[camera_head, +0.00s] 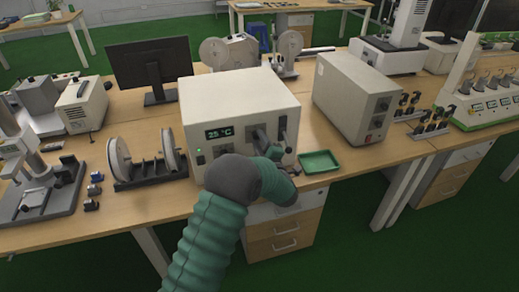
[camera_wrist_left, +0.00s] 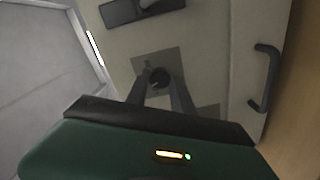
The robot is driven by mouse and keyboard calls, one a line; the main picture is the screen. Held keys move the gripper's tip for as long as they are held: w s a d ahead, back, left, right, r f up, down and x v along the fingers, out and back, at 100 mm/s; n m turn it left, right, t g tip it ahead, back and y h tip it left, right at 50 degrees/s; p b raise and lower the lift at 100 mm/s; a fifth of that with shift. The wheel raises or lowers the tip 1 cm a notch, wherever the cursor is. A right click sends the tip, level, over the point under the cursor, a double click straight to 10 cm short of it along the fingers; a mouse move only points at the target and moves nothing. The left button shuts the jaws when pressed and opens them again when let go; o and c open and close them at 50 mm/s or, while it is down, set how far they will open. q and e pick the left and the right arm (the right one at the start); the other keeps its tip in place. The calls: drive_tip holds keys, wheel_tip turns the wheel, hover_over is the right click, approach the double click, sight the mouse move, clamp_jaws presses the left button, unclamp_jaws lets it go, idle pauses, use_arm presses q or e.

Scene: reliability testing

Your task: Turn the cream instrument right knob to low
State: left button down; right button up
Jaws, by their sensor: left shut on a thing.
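The cream instrument (camera_head: 235,95) stands on the bench, its front panel facing me, with a display (camera_head: 218,132) reading 25 °C. My left gripper (camera_head: 262,143) is at the right part of this panel, beside the dark vertical handle (camera_head: 283,130). In the left wrist view, the two fingers of my left gripper (camera_wrist_left: 160,88) are shut on a small dark knob (camera_wrist_left: 160,76) on a grey square plate. The handle (camera_wrist_left: 266,78) is to the right there. The knob is hidden in the head view, and its setting cannot be read. My right gripper is not in view.
A green tray (camera_head: 320,162) lies close to the right of the instrument. A second cream box (camera_head: 350,95) stands farther right. Wire reels (camera_head: 119,160) stand to the left, and a monitor (camera_head: 148,62) behind left. A narrow strip of bench front is clear.

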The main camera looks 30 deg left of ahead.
use_arm(q)
drive_tip(key=n+b, duration=0.4)
drive_tip(key=b, duration=0.1)
drive_tip(key=n+b, duration=0.1)
drive_tip(key=b, duration=0.1)
drive_tip(key=shift+f+n+b, duration=0.35)
drive_tip(key=shift+n, duration=0.05)
drive_tip(key=shift+r+n+b, duration=0.2)
drive_tip(key=shift+n+b, duration=0.7)
drive_tip(key=shift+b, duration=0.15)
drive_tip(key=c, duration=1.1)
unclamp_jaws()
drive_tip(key=shift+w, duration=0.1)
drive_tip(key=shift+r, duration=0.1)
